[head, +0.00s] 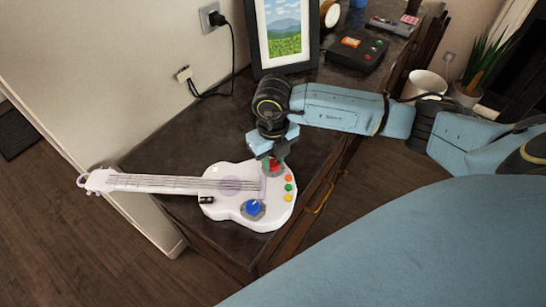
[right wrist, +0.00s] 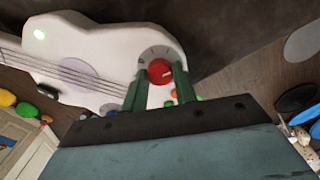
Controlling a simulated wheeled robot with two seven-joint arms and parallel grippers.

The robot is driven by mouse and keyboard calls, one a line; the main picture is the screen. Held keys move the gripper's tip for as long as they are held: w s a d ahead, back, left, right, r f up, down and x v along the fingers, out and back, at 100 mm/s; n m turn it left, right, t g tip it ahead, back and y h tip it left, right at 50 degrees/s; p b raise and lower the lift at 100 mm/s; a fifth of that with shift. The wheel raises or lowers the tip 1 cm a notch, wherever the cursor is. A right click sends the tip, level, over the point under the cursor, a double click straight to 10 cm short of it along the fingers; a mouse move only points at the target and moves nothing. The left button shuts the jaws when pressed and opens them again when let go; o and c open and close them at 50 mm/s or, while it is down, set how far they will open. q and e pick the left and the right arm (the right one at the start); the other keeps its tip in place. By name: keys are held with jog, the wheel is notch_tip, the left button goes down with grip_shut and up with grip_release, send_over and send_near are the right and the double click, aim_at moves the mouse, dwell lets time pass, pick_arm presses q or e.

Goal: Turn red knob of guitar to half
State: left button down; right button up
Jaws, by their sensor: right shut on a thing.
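A white toy guitar (head: 232,205) lies flat on the dark cabinet top with its neck to the left. Its red knob (head: 274,166) is on the upper right of the body and also shows in the right wrist view (right wrist: 160,71), with tick marks around it. My right gripper (head: 274,158) points down onto the red knob. In the right wrist view the green fingers (right wrist: 159,88) stand on both sides of the knob, shut on it. A blue knob (head: 253,207) sits lower on the body. My left gripper is not in view.
Small coloured buttons (head: 289,188) line the guitar's right side. A picture frame (head: 284,35) stands behind my right arm. A black device (head: 357,48) and a white cup (head: 424,86) are farther right. A cable (head: 207,94) lies by the wall.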

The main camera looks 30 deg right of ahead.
aim_at(273, 163)
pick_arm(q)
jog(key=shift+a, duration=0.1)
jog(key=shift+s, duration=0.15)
pick_arm(e)
jog(key=o, duration=1)
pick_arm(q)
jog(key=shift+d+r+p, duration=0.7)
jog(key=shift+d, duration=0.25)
pick_arm(e)
notch_tip(273, 163, up, 14)
jog(key=shift+f, duration=0.25)
